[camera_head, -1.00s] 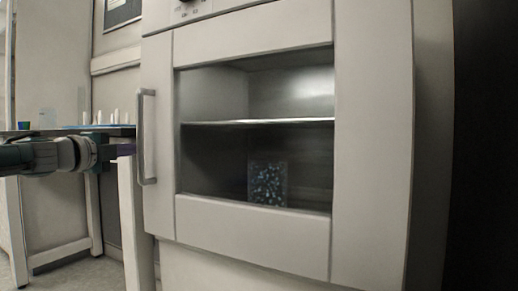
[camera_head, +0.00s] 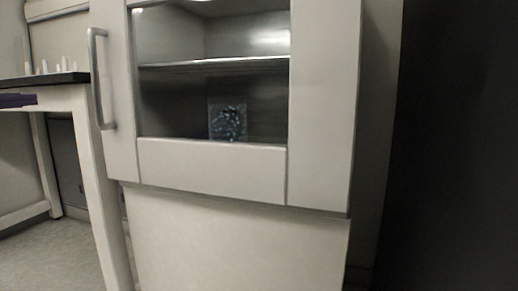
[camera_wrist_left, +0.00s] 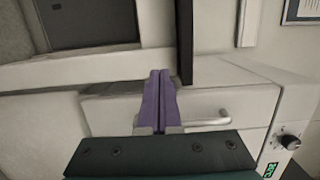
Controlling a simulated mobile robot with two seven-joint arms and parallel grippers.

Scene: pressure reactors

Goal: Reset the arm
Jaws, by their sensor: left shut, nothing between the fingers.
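My left gripper (camera_wrist_left: 158,100) shows purple fingers pressed together with nothing between them in the left wrist view. In the head view only its purple tip (camera_head: 18,100) shows at the left edge, in front of the table and left of the cabinet's handle. The rest of my left arm is outside the head view. My right gripper is in neither view.
A white cabinet (camera_head: 210,170) has a shut door with a window and a handle (camera_head: 98,80). Behind the window, a speckled clear container (camera_head: 228,122) stands below a shelf (camera_head: 215,64). A black-topped table (camera_head: 50,79) stands left. The wrist view shows a knob (camera_wrist_left: 290,141).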

